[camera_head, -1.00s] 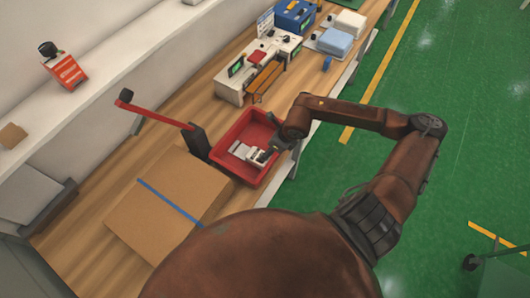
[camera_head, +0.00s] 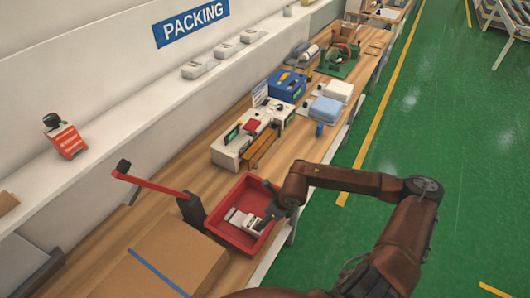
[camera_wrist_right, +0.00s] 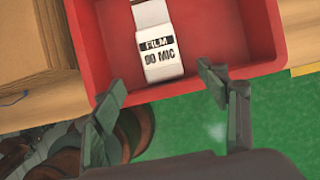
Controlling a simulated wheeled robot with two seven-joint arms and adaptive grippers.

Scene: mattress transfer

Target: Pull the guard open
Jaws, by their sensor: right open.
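A white bench instrument (camera_head: 232,150) with a small green screen stands on the wooden table. A brown-orange panel (camera_head: 262,147) runs along its front and may be the guard; I cannot tell whether it is open. My right gripper (camera_head: 279,211) is at the right side of a red bin (camera_head: 219,225), apart from the instrument. In the right wrist view its fingers (camera_wrist_right: 163,88) are spread and empty, at the near rim of the red bin (camera_wrist_right: 255,35). A white film sample (camera_wrist_right: 160,50) labelled "90 MIC" lies in the bin. My left gripper is not in view.
A red lever (camera_head: 150,184) on a black post (camera_head: 191,210) rises left of the bin. A cardboard box (camera_head: 185,255) stands in front. A blue case (camera_head: 287,86) and blue-white stacks (camera_head: 327,109) stand beyond the instrument. Green floor (camera_head: 420,130) is clear at right.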

